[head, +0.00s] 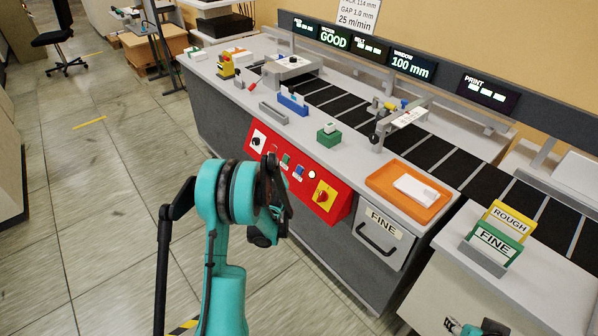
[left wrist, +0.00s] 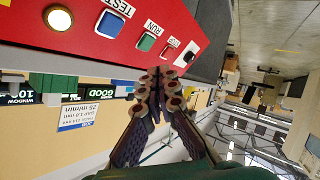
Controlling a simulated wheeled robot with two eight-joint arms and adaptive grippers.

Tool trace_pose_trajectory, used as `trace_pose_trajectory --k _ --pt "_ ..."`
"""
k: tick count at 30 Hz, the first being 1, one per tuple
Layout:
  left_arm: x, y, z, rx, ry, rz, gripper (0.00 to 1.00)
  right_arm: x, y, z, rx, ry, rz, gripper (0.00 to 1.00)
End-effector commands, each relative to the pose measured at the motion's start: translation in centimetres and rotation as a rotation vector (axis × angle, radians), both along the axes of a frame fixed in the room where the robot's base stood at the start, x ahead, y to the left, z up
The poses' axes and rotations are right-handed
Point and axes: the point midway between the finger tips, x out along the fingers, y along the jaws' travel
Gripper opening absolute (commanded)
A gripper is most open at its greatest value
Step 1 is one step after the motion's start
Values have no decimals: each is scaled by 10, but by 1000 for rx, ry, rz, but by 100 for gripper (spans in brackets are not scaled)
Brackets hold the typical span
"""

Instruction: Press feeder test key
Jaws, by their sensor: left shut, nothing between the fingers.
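The red control panel (head: 310,187) is on the front of the grey machine. Its blue key (head: 298,172) sits between a green key (head: 285,161) and a lit white lamp (head: 312,175). In the left wrist view the blue key (left wrist: 110,24) has the word TEST beside it, the green key (left wrist: 145,42) RUN. My left gripper (left wrist: 160,78) is shut and empty, its tips in front of the panel's edge near the red key (left wrist: 167,54), off to one side of the blue key. In the head view my wrist hides most of it. My right gripper (head: 482,328) is partly cut off at the bottom.
A drawer labelled FINE (head: 384,238) is to the right. An orange tray (head: 408,192) and a green block (head: 329,135) sit on the worktop.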

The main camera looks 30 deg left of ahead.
Motion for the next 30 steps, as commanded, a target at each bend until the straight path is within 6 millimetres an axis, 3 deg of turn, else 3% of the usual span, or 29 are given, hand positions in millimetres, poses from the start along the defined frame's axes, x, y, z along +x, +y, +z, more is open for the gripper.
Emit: trace_pose_trajectory --k 18,30 --pt "59 -24 -36 0 1 -1 0 0 0 -13 0 0 0 41" --pt "71 -30 -42 1 0 0 0 0 0 -15 0 0 0 41"
